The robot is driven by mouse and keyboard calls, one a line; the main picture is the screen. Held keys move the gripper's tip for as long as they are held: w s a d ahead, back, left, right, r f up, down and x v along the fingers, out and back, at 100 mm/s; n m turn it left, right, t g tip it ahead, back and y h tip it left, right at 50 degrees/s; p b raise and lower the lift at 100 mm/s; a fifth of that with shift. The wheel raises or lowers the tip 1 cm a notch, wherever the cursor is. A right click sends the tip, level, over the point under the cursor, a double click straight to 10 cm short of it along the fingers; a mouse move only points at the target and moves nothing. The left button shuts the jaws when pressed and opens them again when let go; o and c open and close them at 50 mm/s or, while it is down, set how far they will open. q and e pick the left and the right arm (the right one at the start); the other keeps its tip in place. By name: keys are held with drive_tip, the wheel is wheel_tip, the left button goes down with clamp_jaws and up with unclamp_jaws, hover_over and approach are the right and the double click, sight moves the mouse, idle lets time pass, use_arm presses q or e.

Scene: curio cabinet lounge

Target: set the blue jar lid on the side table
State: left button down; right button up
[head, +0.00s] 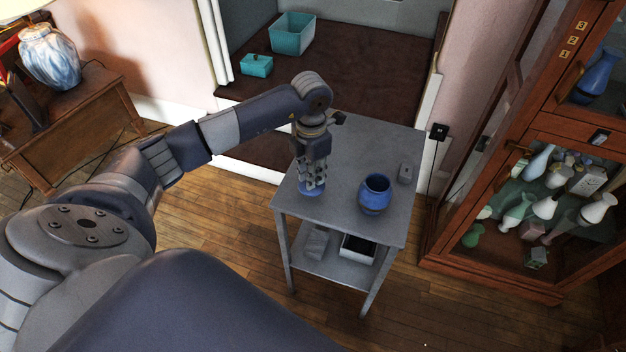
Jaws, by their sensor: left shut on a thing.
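The blue jar lid (311,191) shows as a small blue disc under the fingers of my left gripper (311,183). My left gripper points down and is shut on the lid, at the left part of the grey side table (340,170). I cannot tell whether the lid touches the tabletop. The blue jar (375,194) stands upright and open on the same table, to the right of the gripper and apart from it. My fingers hide the top of the lid. My right gripper is not in view.
A small grey object (405,173) lies near the table's right edge. The lower shelf (330,262) holds a dark-lined box (357,248) and a grey block. A glass cabinet (545,190) stands at right. Teal boxes (292,34) sit in the alcove behind. The tabletop's back part is clear.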

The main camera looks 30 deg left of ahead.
use_arm(q)
drive_tip(key=shift+w+a+f, duration=0.2)
drive_tip(key=shift+w+a, duration=0.2)
drive_tip(key=shift+w, duration=0.25)
drive_tip(key=shift+w+a+b, duration=0.2)
drive_tip(key=shift+w+b, duration=0.15)
drive_tip(key=shift+b, duration=0.05)
wheel_tip(320, 180, down, 4)
drive_tip(key=shift+r+b, duration=0.25)
drive_tip(key=shift+b, duration=0.95)
drive_tip(key=shift+r, duration=0.1)
drive_tip(key=c, duration=1.5)
unclamp_jaws()
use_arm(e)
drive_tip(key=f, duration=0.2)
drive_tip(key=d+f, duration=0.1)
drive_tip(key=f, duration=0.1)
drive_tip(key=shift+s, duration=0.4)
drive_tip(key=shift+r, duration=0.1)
